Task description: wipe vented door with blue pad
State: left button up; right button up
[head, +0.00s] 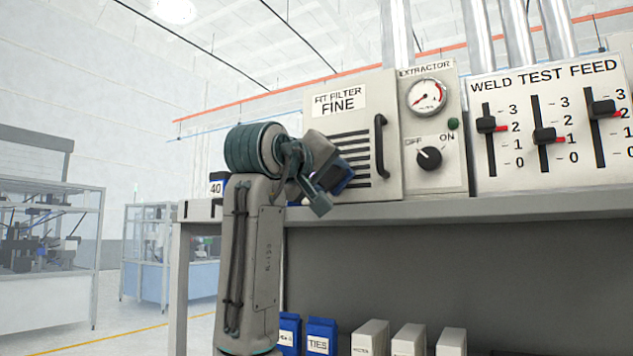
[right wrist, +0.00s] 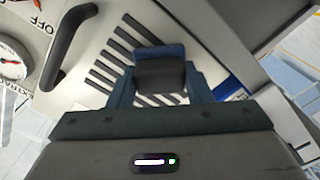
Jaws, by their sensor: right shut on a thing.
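The vented door (head: 388,100) is a pale panel labelled "FIT FILTER FINE", with dark slots and a black handle (head: 380,147) on its right side. My right gripper (head: 326,184) is in front of the door's lower left part and hides some of the slots. It is shut on the blue pad (right wrist: 160,51), which has a dark grip block (right wrist: 160,75) between the fingers. In the right wrist view the pad lies over the slots, left of centre on neither side of them alone; whether it touches the door is unclear. My left gripper is out of view.
A gauge and knob panel (head: 451,165) and a slider panel (head: 591,165) stand right of the door on the grey bench (head: 470,207). Blue and white boxes sit on the lower shelf. Open floor lies left of the bench.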

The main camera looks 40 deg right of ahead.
jog(key=shift+s+d, duration=0.25)
jog(key=shift+s, duration=0.2)
jog(key=shift+w+a+r+p, duration=0.1)
jog(key=shift+w+a+p, duration=0.2)
jog(key=shift+w, duration=0.35)
jog(key=shift+w+a+r+p, duration=0.1)
jog(key=shift+w+a+p, duration=0.2)
jog(key=shift+w, duration=0.35)
jog(key=w, duration=0.1)
jog(key=w+a+p, duration=0.1)
jog(key=w, duration=0.1)
jog(key=w+p, duration=0.1)
jog(key=shift+w+a+f, duration=0.2)
jog(key=shift+a, duration=0.2)
jog(key=shift+b+v, duration=0.6)
jog(key=shift+v, duration=2.35)
